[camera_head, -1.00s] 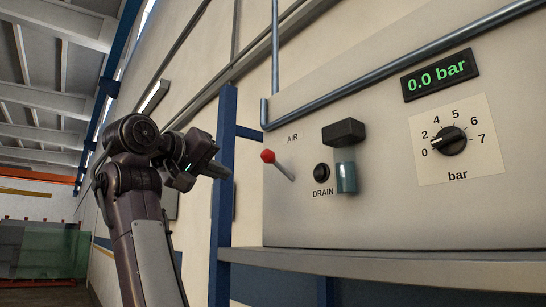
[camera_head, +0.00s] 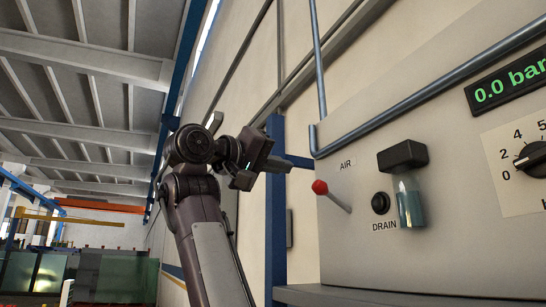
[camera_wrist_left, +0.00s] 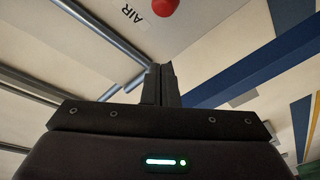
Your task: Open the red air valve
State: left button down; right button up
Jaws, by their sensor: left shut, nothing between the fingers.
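The red air valve (camera_head: 320,187) is a lever with a red ball knob and a pale stem, below the AIR label on the grey panel. Its stem slants up and left from the panel. In the left wrist view the red knob (camera_wrist_left: 165,7) shows at the top edge, beyond the fingertips. My left gripper (camera_head: 290,165) is up and left of the knob, apart from it. In the left wrist view its fingers (camera_wrist_left: 161,70) are together with nothing between them. My right gripper is in neither view.
Right of the lever are the black DRAIN button (camera_head: 380,203) and a filter bowl (camera_head: 410,205) with a black cap. A display (camera_head: 512,83) reads 0.0 bar above the pressure knob (camera_head: 533,158). A blue post (camera_head: 276,220) stands behind my gripper. A shelf edge (camera_head: 375,297) lies below.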

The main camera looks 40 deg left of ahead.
aim_at(333, 198)
pick_arm(q)
jog(key=w+r+p, duration=0.1)
jog(key=w+p, duration=0.3)
jog(key=w, duration=0.2)
jog(key=d+f, duration=0.1)
jog(key=s+d+f, duration=0.1)
jog(key=d+f, duration=0.1)
jog(key=shift+s+d+f+b, duration=0.1)
jog(key=shift+s+f+b, duration=0.2)
jog(key=shift+s, duration=0.1)
